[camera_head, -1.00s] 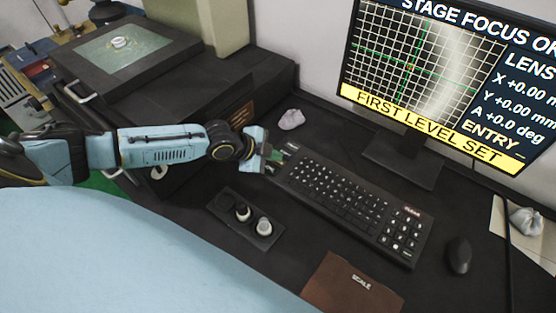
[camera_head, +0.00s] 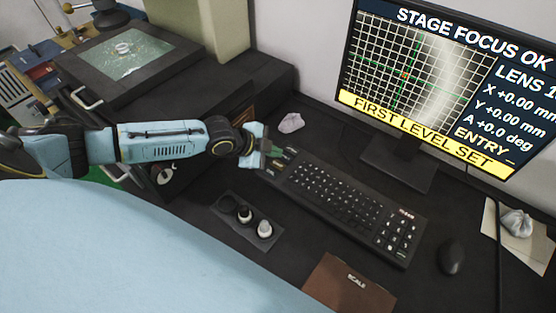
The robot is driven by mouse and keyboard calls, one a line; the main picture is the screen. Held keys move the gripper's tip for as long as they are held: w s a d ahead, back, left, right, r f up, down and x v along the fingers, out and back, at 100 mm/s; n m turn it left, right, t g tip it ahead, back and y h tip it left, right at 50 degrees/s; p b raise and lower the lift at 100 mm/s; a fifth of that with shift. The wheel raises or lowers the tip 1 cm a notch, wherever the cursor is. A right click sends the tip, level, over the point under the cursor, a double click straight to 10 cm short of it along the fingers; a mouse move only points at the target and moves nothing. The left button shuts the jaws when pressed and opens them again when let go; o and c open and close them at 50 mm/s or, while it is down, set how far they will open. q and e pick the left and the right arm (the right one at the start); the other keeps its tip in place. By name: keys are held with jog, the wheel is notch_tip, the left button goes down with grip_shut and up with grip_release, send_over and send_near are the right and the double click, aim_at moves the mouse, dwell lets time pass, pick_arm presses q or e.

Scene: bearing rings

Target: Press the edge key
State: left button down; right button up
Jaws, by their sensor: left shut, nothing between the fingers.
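A black keyboard (camera_head: 345,206) lies on the dark desk, running from upper left to lower right. My left gripper (camera_head: 275,156) is shut and empty over the keyboard's upper left end. Its fingers hide some of the keys there, and I cannot tell whether the tips touch a key. Which key is the edge key cannot be read at this size. A monitor (camera_head: 430,85) behind the keyboard reads "STAGE FOCUS OK", "FIRST LEVEL SET" and "ENTRY_". My right gripper is not in view.
A black strip with knobs (camera_head: 247,221) lies in front of the keyboard. A crumpled cloth (camera_head: 291,122) lies behind the gripper. A machine stage (camera_head: 130,53) stands at upper left.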

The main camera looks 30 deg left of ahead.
aim_at(274, 166)
pick_arm(q)
jog(key=shift+r+p, duration=1.15)
jog(key=shift+r, duration=0.4)
jog(key=shift+f, duration=0.1)
